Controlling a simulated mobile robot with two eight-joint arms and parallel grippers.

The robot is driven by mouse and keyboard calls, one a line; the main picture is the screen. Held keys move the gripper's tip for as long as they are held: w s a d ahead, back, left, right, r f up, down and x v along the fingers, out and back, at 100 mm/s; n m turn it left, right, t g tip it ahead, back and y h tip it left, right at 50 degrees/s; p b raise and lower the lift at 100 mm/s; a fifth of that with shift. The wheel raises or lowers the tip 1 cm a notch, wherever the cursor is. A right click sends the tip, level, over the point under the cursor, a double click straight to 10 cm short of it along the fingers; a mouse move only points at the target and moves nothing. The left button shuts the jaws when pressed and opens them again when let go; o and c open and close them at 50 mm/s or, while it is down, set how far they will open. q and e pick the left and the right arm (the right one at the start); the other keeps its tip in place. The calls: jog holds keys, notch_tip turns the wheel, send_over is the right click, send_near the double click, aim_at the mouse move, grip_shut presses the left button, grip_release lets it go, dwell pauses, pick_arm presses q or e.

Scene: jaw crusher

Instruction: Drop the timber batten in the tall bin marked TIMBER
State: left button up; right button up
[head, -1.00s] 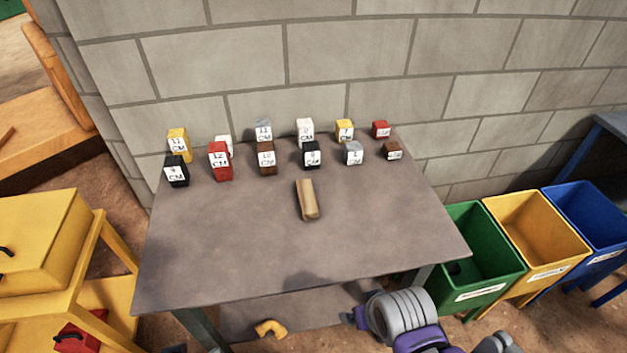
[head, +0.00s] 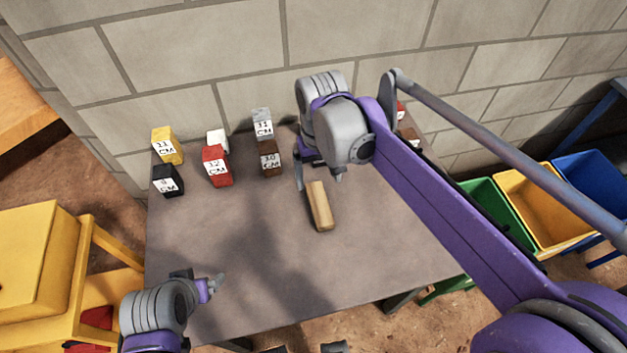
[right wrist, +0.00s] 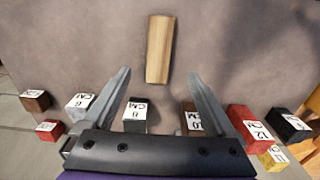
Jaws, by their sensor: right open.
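The timber batten (head: 320,206) is a short, light-brown wooden block lying on the grey table (head: 270,270). In the right wrist view the batten (right wrist: 159,50) lies ahead of the fingertips, roughly centred between them and not touched. My right gripper (right wrist: 160,80) is open and empty; in the head view it (head: 318,178) is over the table just behind the batten, partly hidden by its own wrist. My left gripper (head: 205,280) is above the table's front left, away from the batten; its jaw opening is unclear. No bin marking TIMBER can be read.
Numbered blocks, such as the red one (head: 216,166), stand along the table's back; my right arm hides some. Green (head: 484,203), yellow (head: 540,205) and blue (head: 592,180) bins stand to the right. A yellow stand (head: 40,235) is at left. The block wall rises behind.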

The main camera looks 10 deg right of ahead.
send_over(319, 203)
notch_tip(319, 203, down, 5)
jog(key=shift+a+r, duration=0.1)
notch_tip(319, 203, down, 6)
jog(key=shift+r+b, duration=0.1)
jog(key=shift+b, duration=0.25)
grip_shut()
dwell(0.4)
